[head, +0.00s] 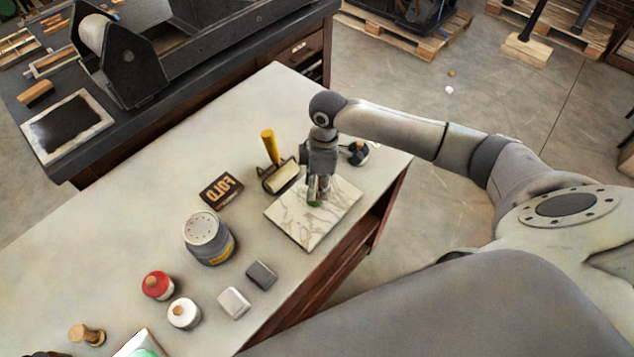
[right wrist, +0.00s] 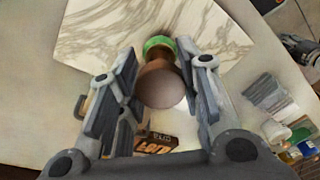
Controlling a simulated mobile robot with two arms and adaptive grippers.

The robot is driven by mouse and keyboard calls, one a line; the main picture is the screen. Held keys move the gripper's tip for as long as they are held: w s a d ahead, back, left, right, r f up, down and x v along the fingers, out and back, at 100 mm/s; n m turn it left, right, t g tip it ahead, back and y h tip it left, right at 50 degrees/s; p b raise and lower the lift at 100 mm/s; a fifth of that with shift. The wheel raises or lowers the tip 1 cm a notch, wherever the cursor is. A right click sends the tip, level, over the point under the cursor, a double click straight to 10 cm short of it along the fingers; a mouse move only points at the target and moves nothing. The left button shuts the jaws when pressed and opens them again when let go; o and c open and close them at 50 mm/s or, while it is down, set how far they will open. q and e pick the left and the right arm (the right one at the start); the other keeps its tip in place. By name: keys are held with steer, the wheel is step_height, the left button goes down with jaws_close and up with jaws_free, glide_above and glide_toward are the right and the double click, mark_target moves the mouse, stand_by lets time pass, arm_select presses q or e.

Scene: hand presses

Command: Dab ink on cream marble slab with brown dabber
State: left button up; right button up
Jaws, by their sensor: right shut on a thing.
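The cream marble slab (head: 290,222), with grey veins, lies flat near the front right edge of the pale worktable. It fills the top of the right wrist view (right wrist: 110,25). My right gripper (head: 318,188) points down over the slab's middle. It is shut on the brown dabber (right wrist: 161,85), whose rounded brown knob shows between the fingers. The dabber's green lower end (head: 314,204) is at or just above the slab; I cannot tell whether it touches. Its underside is hidden. My left gripper is not in view.
A grey tin (head: 208,240), a red-topped jar (head: 157,285), a white-topped jar (head: 184,313) and two small blocks stand nearer. A dark press (head: 120,60) stands behind.

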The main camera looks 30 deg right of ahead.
steer(key=shift+s+f+p, duration=0.1)
steer(key=shift+p, duration=0.35)
stand_by(1.6)
step_height(320, 180, up, 7)
steer(key=p, duration=0.8)
stand_by(0.6)
